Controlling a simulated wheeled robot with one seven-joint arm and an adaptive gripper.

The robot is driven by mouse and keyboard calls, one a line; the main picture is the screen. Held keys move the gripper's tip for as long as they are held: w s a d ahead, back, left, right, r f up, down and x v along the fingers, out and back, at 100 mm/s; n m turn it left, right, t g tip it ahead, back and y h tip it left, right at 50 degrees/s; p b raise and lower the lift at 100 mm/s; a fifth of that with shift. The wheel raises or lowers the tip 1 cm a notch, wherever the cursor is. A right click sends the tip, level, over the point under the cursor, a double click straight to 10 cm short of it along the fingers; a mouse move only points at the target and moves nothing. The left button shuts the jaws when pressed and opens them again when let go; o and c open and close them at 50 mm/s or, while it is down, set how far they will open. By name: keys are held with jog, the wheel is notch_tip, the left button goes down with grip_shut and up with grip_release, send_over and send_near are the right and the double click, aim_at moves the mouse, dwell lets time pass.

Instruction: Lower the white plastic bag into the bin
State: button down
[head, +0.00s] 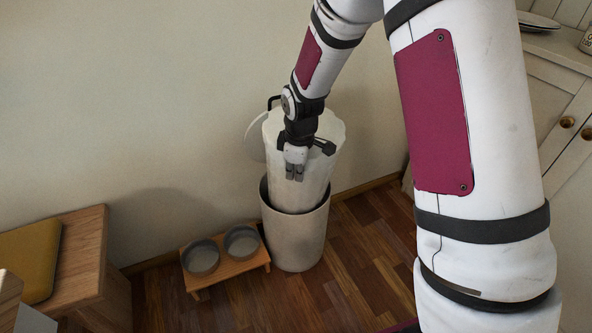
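The white plastic bag (318,176) is upright in the head view, with its wide upper part above the bin (297,238). Its lower end is inside the bin's dark rim and hidden by the front wall. The bin is a round, off-white container standing on the floor by the wall. My gripper (294,172) points down in front of the bag's upper part, above the bin's rim. Its fingers are close together and appear shut on the bag, though the exact contact is hard to see.
A low wooden stand (228,272) with two grey bowls is just left of the bin. A wooden bench (92,250) with a yellow cushion is farther left. Cabinets (560,115) stand at the right. Wooden floor (355,235) is clear right of the bin.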

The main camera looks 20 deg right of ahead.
jog(key=b, duration=0.3)
send_near(289, 208)
jog(key=shift+g, duration=0.8)
jog(key=shift+w+d+f+b, duration=0.1)
jog(key=shift+w+f+b, duration=0.5)
jog(key=shift+f, duration=0.85)
jog(key=shift+w+d+f+b, duration=0.1)
jog(key=shift+w+f+b, duration=0.1)
jog(key=shift+f+b, duration=1)
jog(key=shift+w+f+b, duration=0.4)
jog(key=shift+f+b, duration=0.1)
jog(key=shift+f, duration=1.15)
jog(key=shift+f+b, duration=0.3)
jog(key=shift+f, duration=0.3)
jog(key=c, duration=1.7)
grip_release()
jog(key=shift+a+f, duration=0.1)
jog(key=shift+f, duration=0.25)
jog(key=shift+w+r, duration=0.1)
jog(key=shift+r, duration=0.15)
